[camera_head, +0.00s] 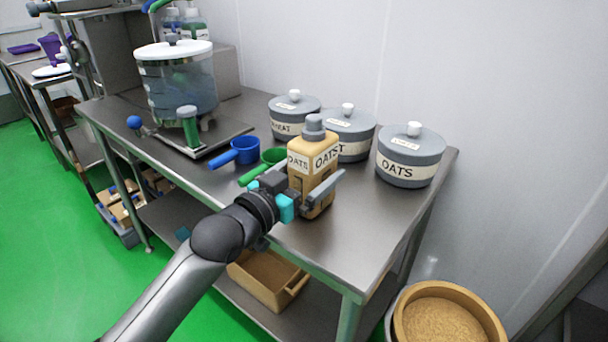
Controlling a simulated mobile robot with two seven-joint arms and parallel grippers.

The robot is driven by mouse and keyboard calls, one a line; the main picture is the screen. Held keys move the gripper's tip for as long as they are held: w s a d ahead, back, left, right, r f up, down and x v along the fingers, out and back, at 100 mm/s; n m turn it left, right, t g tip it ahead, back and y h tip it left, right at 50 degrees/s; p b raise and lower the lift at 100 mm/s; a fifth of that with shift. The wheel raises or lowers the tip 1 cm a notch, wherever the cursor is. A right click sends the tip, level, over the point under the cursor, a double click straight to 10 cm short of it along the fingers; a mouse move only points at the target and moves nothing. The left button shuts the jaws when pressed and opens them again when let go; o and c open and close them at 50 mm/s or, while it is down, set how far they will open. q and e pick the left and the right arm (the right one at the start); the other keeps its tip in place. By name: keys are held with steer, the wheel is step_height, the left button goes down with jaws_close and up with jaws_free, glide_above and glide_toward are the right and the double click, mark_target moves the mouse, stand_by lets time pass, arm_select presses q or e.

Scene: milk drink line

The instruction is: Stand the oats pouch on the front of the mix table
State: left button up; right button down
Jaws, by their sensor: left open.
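The oats pouch (299,181) is tan with a grey cap and white OATS labels. It stands upright at the front part of the steel mix table (345,240), near the front edge. My left gripper (311,188) is open at the pouch, with one grey finger along its right side. The other finger is partly hidden, and I cannot tell if either touches. My right gripper is not in view.
Three grey lidded canisters (409,170) stand along the wall; the nearest reads OATS. A blue scoop (245,150) and a green scoop (272,157) lie left of the pouch. A clear mixing vessel (180,90) stands farther left. The table's right front is clear.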

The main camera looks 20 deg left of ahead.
arm_select(q)
steer(key=p+v, duration=0.2)
steer(key=v, duration=1)
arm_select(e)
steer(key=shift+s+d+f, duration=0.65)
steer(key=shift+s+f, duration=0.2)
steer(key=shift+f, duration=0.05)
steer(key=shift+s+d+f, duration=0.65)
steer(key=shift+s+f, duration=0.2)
